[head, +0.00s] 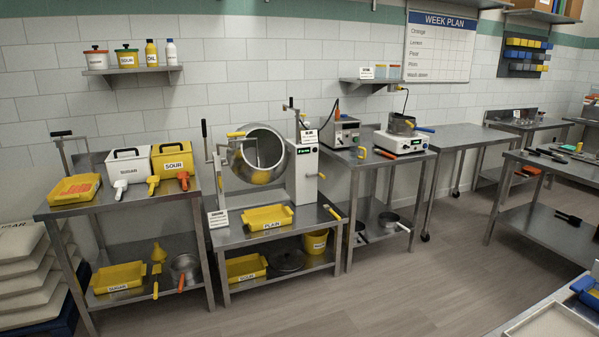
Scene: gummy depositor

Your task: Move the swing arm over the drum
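A shiny metal drum (262,152) sits tilted on the machine on the second table from the left, its round mouth facing forward. A thin upright lever with a black grip (204,129) stands at the drum's left. A yellow-handled bar (236,134) lies at the drum's upper left edge. A thin post with a black top (291,106) rises from the white machine housing (302,172) on the right. I cannot tell for sure which of these is the swing arm. Neither of my grippers is in view.
A yellow PLAIN tray (268,217) lies in front of the drum. The left table holds SUGAR (128,164) and SOUR (172,157) bins. A control box (341,132) and a hotplate (401,143) stand to the right. The floor (400,270) in front is clear.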

